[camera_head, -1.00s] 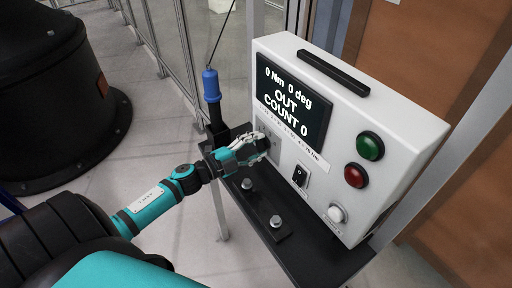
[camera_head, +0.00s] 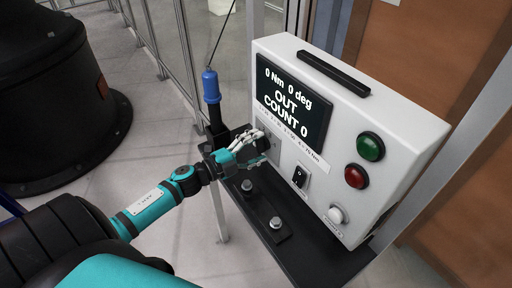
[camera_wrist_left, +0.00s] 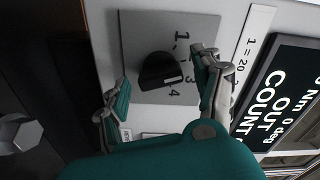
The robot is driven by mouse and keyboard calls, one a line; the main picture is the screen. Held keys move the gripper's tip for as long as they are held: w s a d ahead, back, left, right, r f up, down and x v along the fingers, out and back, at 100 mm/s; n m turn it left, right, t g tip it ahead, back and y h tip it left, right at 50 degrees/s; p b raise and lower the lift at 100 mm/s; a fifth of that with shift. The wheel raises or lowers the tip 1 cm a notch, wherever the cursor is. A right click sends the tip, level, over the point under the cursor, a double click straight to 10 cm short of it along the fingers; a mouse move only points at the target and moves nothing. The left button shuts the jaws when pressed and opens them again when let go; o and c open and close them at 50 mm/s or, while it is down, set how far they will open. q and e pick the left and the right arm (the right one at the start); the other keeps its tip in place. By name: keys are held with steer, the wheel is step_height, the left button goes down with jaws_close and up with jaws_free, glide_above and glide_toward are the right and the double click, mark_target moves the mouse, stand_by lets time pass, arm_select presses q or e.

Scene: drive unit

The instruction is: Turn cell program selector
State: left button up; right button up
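The program selector is a black knob (camera_wrist_left: 160,71) on a grey plate (camera_wrist_left: 130,40) marked with numbers 1 to 4, on the front of the white control box (camera_head: 400,125). In the head view the knob is mostly hidden by my left gripper (camera_head: 261,148), which is right at the plate. In the left wrist view the fingers of my left gripper (camera_wrist_left: 163,88) are spread, one on each side of the knob. A gap shows between each finger and the knob. My right gripper is out of view.
The box also has a display (camera_head: 291,101) reading "OUT COUNT 0", a green button (camera_head: 370,146), a red button (camera_head: 356,175), a white knob (camera_head: 337,214) and a black switch (camera_head: 300,176). A blue-handled tool (camera_head: 211,87) stands left of it. A bolted block (camera_head: 262,211) lies below on the black shelf.

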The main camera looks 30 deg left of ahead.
arm_select(q)
steer(key=v, duration=1.2)
stand_by(0.4)
